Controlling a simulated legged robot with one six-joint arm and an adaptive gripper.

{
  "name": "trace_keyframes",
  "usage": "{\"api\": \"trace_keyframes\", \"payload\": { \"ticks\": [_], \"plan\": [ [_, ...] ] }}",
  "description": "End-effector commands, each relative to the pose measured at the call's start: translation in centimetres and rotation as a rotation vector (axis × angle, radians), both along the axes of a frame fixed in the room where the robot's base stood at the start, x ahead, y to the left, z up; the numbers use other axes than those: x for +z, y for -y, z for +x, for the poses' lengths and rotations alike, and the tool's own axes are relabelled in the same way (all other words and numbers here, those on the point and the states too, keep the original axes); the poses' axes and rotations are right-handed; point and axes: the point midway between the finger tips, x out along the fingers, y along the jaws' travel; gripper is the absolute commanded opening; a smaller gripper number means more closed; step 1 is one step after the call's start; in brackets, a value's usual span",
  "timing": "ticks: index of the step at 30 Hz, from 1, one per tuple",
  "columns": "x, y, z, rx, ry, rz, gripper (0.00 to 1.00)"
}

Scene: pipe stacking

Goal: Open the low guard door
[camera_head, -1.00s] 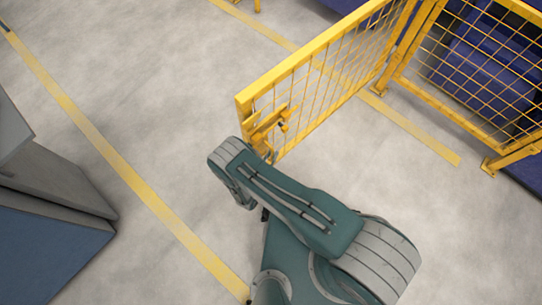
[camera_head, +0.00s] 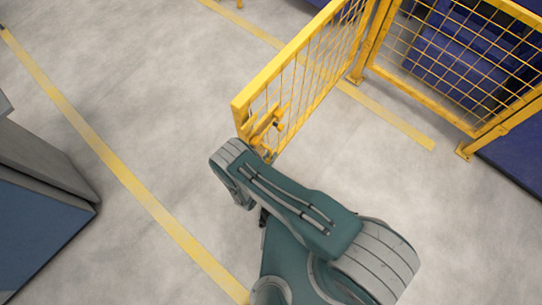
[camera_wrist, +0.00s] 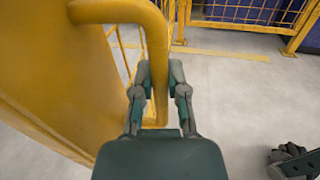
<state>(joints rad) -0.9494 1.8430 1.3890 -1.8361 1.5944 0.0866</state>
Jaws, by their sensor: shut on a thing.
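The low guard door (camera_head: 308,78) is a yellow frame with wire mesh, swung out from the yellow fence at the upper right of the head view. Its free end, with a yellow latch and handle (camera_head: 266,122), is close to the end of my arm. In the wrist view the yellow bar handle (camera_wrist: 157,50) runs down between the fingers of my gripper (camera_wrist: 160,82). My gripper is shut on this handle, near its lower bend. In the head view my arm hides the fingers. The door's flat yellow side (camera_wrist: 50,70) fills the left of the wrist view.
A fixed yellow mesh fence panel (camera_head: 455,60) stands at the upper right, with dark blue equipment (camera_head: 470,50) behind it. A grey and blue cabinet (camera_head: 40,205) stands at the left. Yellow lines (camera_head: 110,160) mark the grey floor, which is clear between cabinet and door.

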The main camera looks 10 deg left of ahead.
Motion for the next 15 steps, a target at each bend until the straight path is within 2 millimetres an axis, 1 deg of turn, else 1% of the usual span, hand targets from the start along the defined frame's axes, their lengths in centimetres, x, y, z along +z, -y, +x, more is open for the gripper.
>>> {"api": "trace_keyframes", "payload": {
  "ticks": [9, 10, 11, 12, 15],
  "plan": [
    [0.01, 0.05, -0.06, 0.003, 0.000, 0.000, 0.00],
    [0.01, 0.07, -0.08, 0.003, 0.000, 0.000, 0.32],
    [0.01, 0.09, -0.09, 0.003, -0.001, 0.001, 0.45],
    [0.02, 0.10, -0.08, 0.003, -0.001, 0.001, 0.54],
    [0.03, 0.11, -0.06, 0.003, -0.001, 0.001, 0.54]
  ]
}}
